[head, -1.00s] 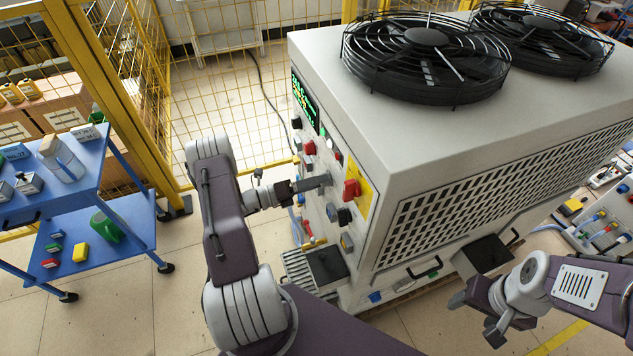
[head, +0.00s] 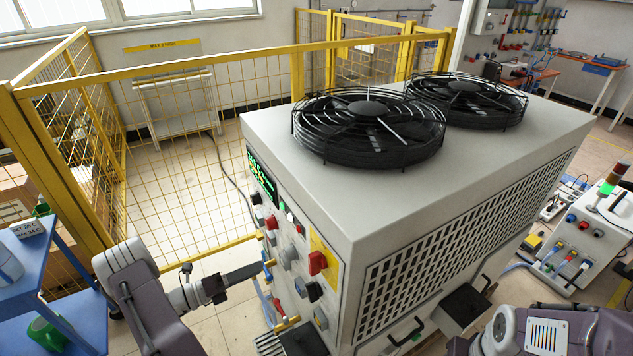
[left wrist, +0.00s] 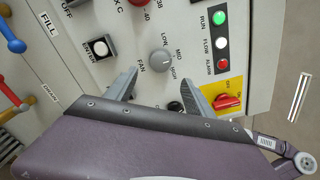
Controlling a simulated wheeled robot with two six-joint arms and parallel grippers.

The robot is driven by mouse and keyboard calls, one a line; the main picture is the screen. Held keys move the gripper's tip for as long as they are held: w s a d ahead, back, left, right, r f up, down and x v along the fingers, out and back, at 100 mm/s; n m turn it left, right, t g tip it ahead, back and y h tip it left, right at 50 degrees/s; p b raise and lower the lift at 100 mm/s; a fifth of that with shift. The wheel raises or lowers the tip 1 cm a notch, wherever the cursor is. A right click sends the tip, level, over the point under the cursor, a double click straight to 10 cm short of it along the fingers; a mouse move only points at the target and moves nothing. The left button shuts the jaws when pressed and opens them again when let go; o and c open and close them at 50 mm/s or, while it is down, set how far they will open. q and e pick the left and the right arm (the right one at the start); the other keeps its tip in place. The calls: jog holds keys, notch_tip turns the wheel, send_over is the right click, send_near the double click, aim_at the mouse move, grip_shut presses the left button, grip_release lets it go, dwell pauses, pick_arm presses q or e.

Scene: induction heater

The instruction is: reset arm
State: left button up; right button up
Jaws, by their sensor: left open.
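My left gripper (head: 258,270) is in front of the control panel of the white induction heater (head: 440,190), its fingers pointing at the panel. In the left wrist view my open left gripper (left wrist: 160,78) has its two fingers apart with nothing between them. The grey FAN knob (left wrist: 160,60) lies just beyond the fingertips and its pointer is hard to read. The red switch (head: 317,262) on its yellow plate is to the right of the gripper; it also shows in the left wrist view (left wrist: 228,102).
A lit green display (head: 262,174) is at the panel's top. Two black fans (head: 368,128) sit on the heater. A yellow mesh fence (head: 180,150) stands behind and left. A blue cart (head: 75,325) is at the left edge.

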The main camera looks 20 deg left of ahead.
pick_arm(q)
jog(key=s+d+m+g+y, duration=0.1)
jog(key=s+d+m+g, duration=0.3)
jog(key=d+m+g, duration=0.4)
jog(key=s+d+m+g+y, duration=0.1)
jog(key=s+d+m+g, duration=0.45)
jog(key=m, duration=0.55)
jog(key=s+d+r+m+y+p, duration=0.1)
jog(key=m+y, duration=0.3)
jog(key=m, duration=0.6)
jog(key=d+r+m+y+p, duration=0.1)
jog(key=r+m+y, duration=0.3)
jog(key=m, duration=0.6)
jog(key=shift+s+d+r+m+t+y, duration=0.25)
jog(key=shift+s+d+m+t+y, duration=0.15)
jog(key=shift+d+y, duration=0.4)
